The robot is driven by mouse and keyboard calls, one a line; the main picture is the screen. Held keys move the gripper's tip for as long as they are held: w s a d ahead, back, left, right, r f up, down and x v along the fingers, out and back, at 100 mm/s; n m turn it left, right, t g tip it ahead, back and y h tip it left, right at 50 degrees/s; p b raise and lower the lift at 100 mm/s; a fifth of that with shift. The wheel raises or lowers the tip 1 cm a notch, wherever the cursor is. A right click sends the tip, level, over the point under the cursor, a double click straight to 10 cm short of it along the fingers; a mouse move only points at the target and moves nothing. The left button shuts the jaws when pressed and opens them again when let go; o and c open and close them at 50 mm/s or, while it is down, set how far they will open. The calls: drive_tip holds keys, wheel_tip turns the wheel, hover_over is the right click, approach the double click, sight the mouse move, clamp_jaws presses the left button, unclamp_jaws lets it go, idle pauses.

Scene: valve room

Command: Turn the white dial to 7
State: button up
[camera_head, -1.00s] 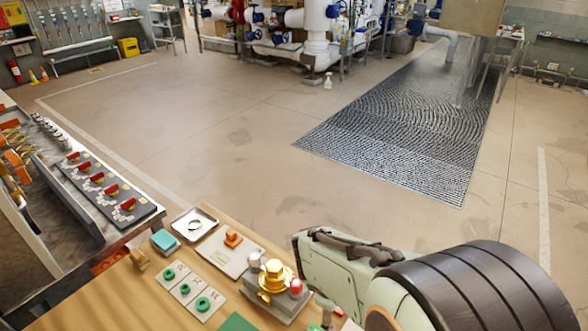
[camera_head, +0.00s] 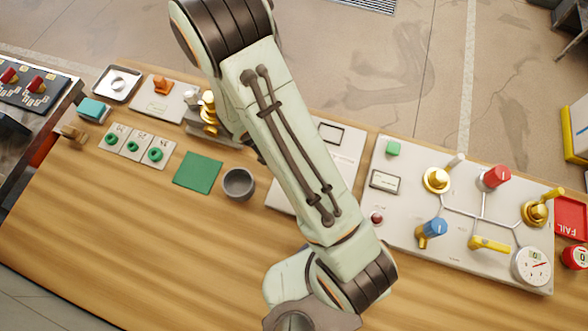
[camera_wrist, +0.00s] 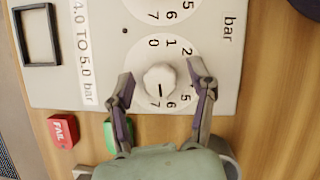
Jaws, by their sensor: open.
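The white dial (camera_wrist: 160,78) sits on a light panel (camera_wrist: 95,50) in the wrist view, with a round printed scale around it. Its dark line points down in the picture, between the 7 and the 6; I cannot tell exactly which it meets. My gripper (camera_wrist: 161,74) is open, one finger on each side of the dial, with a gap to it on both sides. I cannot tell the fingers' height over the panel. In the head view my arm covers much of the panel (camera_head: 345,150), and neither the dial nor the fingers show.
A second scale (camera_wrist: 163,8) is partly cut off. A grey cup (camera_head: 238,184) and green square (camera_head: 197,172) are left of my arm; a valve board (camera_head: 455,215) is right.

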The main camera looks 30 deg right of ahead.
clamp_jaws()
drive_tip(key=shift+m+g+y, duration=0.4)
drive_tip(key=shift+m+g, duration=0.1)
drive_tip(key=shift+m, duration=1.1)
unclamp_jaws()
drive_tip(key=shift+r, duration=0.1)
drive_tip(key=v, duration=1.1)
drive_tip(key=shift+r, duration=0.35)
drive_tip(key=shift+w+a, duration=0.1)
drive_tip(key=shift+a, duration=0.05)
